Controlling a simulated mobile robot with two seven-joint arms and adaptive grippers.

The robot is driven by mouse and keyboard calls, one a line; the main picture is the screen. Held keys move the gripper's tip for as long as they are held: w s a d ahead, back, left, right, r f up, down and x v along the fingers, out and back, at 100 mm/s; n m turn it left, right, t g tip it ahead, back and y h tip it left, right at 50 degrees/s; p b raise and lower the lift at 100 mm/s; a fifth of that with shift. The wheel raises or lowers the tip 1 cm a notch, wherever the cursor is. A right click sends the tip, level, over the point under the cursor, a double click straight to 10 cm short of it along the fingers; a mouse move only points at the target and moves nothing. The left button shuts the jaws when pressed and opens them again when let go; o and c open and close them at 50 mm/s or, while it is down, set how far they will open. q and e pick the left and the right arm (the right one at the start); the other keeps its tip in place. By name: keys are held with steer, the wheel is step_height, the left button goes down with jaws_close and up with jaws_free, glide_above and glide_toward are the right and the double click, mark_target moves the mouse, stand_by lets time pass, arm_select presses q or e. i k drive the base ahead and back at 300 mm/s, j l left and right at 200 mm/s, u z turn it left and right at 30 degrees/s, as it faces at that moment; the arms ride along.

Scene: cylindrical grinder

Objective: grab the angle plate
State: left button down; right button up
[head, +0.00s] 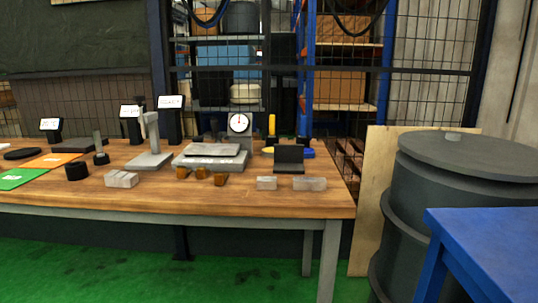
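The angle plate (289,155) looks to be the dark L-shaped piece near the right end of the wooden workbench (240,201). Its upright face stands at the back and its short foot lies flat on the bench toward me. Nothing touches it from the front. Neither of my grippers is in view.
Light metal blocks (309,184) lie in front of the angle plate, with small brown blocks (220,179) to their left. A grey plate stack (184,161) and a dial gauge (239,123) stand left of it. A blue table (490,240) and dark drum (450,195) are at right.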

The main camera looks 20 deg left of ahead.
mark_target(288, 159)
steer(key=i+j, duration=0.55)
steer(key=i+j+z, duration=0.4)
steer(key=j, duration=0.2)
steer(key=i+j+z, duration=0.1)
steer(key=j+z, duration=0.15)
steer(key=j, duration=0.1)
